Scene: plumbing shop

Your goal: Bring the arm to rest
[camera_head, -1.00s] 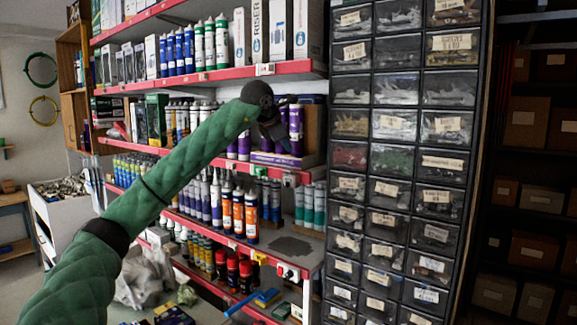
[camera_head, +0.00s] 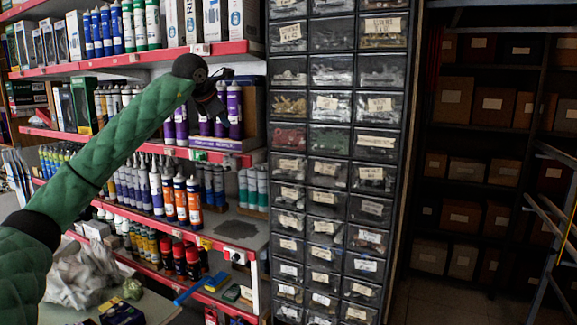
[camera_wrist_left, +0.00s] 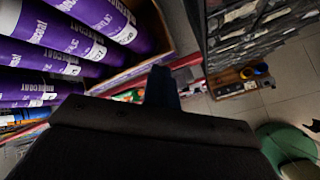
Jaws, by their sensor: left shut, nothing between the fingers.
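My left arm, in a green quilted sleeve, reaches up from the lower left in the head view. It ends in my dark left gripper (camera_head: 212,105), in front of the middle red-edged shelf and close to the purple tubes (camera_head: 234,110). The gripper is shut and empty. In the left wrist view its dark fingers (camera_wrist_left: 162,85) show together at the centre, with purple tubes (camera_wrist_left: 75,50) lying across the left side of the picture. My right gripper is in neither view.
A tall black cabinet of small labelled drawers (camera_head: 336,140) stands right of the shelves. Orange and white tubes (camera_head: 181,198) fill the shelf below. Dark racks with boxes (camera_head: 466,176) stand at the right, with a metal ladder (camera_head: 552,215) at the edge. Some floor (camera_head: 430,300) is clear.

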